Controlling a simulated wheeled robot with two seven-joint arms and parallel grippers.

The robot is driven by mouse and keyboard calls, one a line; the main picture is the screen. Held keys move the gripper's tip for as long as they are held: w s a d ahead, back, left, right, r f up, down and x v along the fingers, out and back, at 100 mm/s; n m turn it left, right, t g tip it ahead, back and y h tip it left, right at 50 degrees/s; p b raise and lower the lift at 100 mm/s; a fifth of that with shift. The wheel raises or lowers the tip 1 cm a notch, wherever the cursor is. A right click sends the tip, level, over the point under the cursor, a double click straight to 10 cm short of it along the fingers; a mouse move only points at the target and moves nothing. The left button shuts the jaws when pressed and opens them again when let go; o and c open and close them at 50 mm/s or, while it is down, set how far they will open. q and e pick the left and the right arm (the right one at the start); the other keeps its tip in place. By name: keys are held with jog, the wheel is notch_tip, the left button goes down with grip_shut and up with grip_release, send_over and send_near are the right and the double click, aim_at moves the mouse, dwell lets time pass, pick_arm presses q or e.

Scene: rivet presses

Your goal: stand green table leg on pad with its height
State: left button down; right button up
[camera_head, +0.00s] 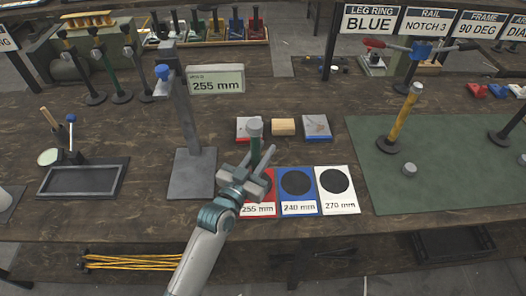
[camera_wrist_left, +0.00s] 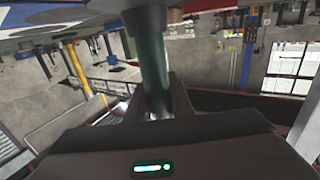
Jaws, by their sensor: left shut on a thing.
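My left gripper (camera_head: 257,165) is shut on the green table leg (camera_head: 255,146), which looks roughly upright with its grey cap (camera_head: 254,127) on top. In the left wrist view the leg (camera_wrist_left: 153,75) stands between the fingers. My right gripper is not in view.
The height gauge (camera_head: 183,120) stands left of the gripper; its display (camera_head: 216,80) reads 255 mm. Small blocks (camera_head: 283,127) lie behind the pads. A green mat (camera_head: 440,185) to the right bears a yellow leg (camera_head: 405,118). A dark tray (camera_head: 83,181) lies at left.

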aim_at(253, 166)
pick_arm(q)
jog(key=c, duration=1.6)
grip_release()
jog(key=shift+f, duration=0.15)
jog(key=shift+o, duration=0.2)
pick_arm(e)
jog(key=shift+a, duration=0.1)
pick_arm(q)
jog(key=shift+s+a, duration=0.15)
jog(key=shift+s, duration=0.15)
jog(key=b+v, duration=0.1)
jog(key=v, duration=0.5)
jog(key=shift+s+a, duration=0.2)
jog(key=shift+s, duration=0.05)
jog(key=shift+b+v, duration=0.6)
jog(key=shift+v, duration=1.75)
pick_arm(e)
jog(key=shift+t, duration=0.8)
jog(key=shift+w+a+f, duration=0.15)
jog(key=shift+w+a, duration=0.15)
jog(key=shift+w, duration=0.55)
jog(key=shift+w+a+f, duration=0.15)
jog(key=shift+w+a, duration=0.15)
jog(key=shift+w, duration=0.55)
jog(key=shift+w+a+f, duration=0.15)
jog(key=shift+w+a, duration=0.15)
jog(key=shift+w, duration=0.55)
